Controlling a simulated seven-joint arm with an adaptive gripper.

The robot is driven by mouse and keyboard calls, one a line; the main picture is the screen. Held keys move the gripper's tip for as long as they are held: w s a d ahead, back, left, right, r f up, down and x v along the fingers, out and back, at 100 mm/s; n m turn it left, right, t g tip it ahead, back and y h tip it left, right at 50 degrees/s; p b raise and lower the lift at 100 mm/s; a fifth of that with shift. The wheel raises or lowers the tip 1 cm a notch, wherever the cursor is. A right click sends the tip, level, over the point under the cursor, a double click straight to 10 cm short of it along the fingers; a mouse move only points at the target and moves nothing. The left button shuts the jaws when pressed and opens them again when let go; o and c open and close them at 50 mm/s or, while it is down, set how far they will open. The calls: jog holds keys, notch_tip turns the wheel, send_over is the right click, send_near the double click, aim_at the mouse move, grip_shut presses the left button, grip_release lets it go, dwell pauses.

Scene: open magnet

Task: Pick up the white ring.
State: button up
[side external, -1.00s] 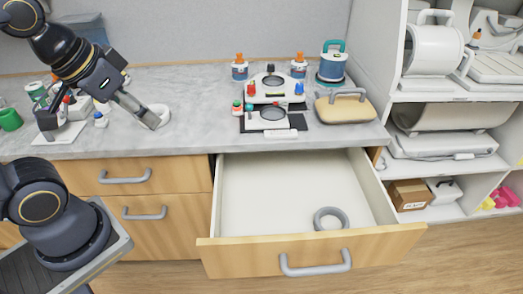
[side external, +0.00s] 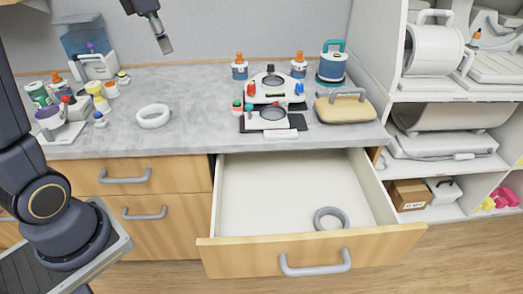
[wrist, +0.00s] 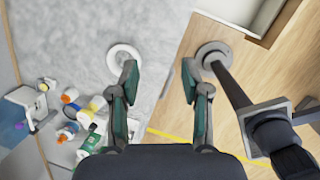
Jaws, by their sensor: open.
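The white ring (side external: 154,107) lies flat on the grey marble counter, left of the middle. In the wrist view the ring (wrist: 113,53) shows just past the left fingertip, which covers a little of its right edge. My gripper (side external: 167,48) is high above the counter, over and behind the ring in the side view. In the wrist view my gripper (wrist: 159,80) has its two fingers well apart with nothing between them.
A grey ring (side external: 317,222) lies in the open drawer (side external: 260,190) below. Bottles and small cups (side external: 100,100) crowd the counter's left end. A white device (side external: 272,88) and a tan case (side external: 345,108) stand to the right. Counter around the white ring is clear.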

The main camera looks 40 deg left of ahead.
jog(key=w+a+f+n+g, duration=0.1)
jog(key=a+f+n+g, duration=0.15)
jog(key=a+f, duration=0.5)
jog(key=n, duration=0.2)
send_over(159, 119)
jog(key=f, duration=1.5)
jog(key=shift+w+a+f, duration=0.2)
jog(key=shift+w, duration=0.2)
jog(key=f, duration=0.5)
jog(key=shift+s+a+f, duration=0.15)
jog(key=shift+s+f, duration=0.15)
jog(key=shift+f, duration=0.05)
jog(key=shift+c, duration=0.2)
grip_shut()
jog(key=shift+r, duration=0.1)
